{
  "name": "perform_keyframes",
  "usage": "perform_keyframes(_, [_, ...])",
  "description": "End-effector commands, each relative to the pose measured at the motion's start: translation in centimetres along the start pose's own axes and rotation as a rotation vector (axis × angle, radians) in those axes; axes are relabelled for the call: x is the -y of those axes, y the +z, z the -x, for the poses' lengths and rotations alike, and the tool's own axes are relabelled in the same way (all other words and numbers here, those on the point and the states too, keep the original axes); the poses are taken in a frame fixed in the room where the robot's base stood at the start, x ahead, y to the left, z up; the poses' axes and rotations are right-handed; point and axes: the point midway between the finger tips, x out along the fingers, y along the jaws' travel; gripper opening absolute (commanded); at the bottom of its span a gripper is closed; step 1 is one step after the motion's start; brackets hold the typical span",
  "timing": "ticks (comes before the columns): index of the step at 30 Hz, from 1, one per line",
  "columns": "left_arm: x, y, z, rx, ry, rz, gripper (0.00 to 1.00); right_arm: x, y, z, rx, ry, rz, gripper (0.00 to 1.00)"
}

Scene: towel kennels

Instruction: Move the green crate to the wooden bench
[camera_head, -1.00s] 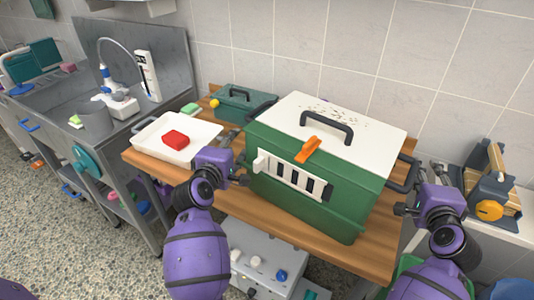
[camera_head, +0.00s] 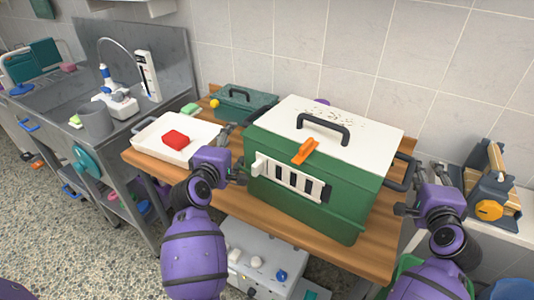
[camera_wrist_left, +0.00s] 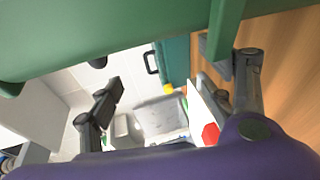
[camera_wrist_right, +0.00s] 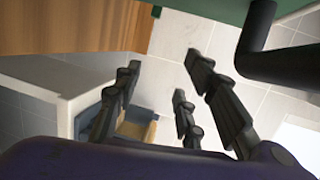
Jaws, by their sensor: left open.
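The green crate (camera_head: 300,208), a large box with a white lid (camera_head: 362,138), black handles and an orange latch, stands on the wooden bench (camera_head: 375,252). My left gripper (camera_head: 238,172) is open at the crate's left front corner. In the left wrist view its fingers (camera_wrist_left: 168,84) are spread, with the crate's green underside or wall (camera_wrist_left: 100,35) close above. My right gripper (camera_head: 412,202) is just beside and below the crate's right side handle (camera_head: 403,174). In the right wrist view its fingers (camera_wrist_right: 168,78) are apart with nothing between them, and a black handle (camera_wrist_right: 255,45) is beside them.
A white tray (camera_head: 150,138) with a red block (camera_head: 176,138) and a small teal toolbox (camera_head: 245,102) share the bench. A steel sink (camera_head: 65,105) stands at left. A white ledge (camera_head: 510,222) with a wooden-and-grey item (camera_head: 487,185) is at right. A grey box (camera_head: 255,250) sits below.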

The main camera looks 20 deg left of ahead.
Motion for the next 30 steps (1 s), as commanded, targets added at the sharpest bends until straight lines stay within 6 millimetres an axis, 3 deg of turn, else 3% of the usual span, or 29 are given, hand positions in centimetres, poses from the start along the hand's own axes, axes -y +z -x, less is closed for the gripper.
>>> perform_keyframes(6, [0.1, -3.7, 0.0, -0.004, -0.002, -0.004, 0.73, 0.0, 0.0, 0.0, 0.0, 0.0, 0.0, 0.37])
perform_keyframes(12, [0.1, -6.0, -0.1, -0.001, -0.003, -0.002, 0.73, 0.0, 0.0, 0.0, 0.0, 0.0, 0.0, 0.37])
perform_keyframes(22, [0.1, -6.5, -0.1, 0.0, -0.002, 0.001, 0.73, 0.0, 0.0, 0.0, 0.0, 0.0, 0.0, 0.37])
perform_keyframes(30, [0.1, -6.5, -0.1, 0.0, -0.002, 0.0, 0.73, 0.0, 0.0, 0.0, 0.0, 0.0, 0.0, 0.69])
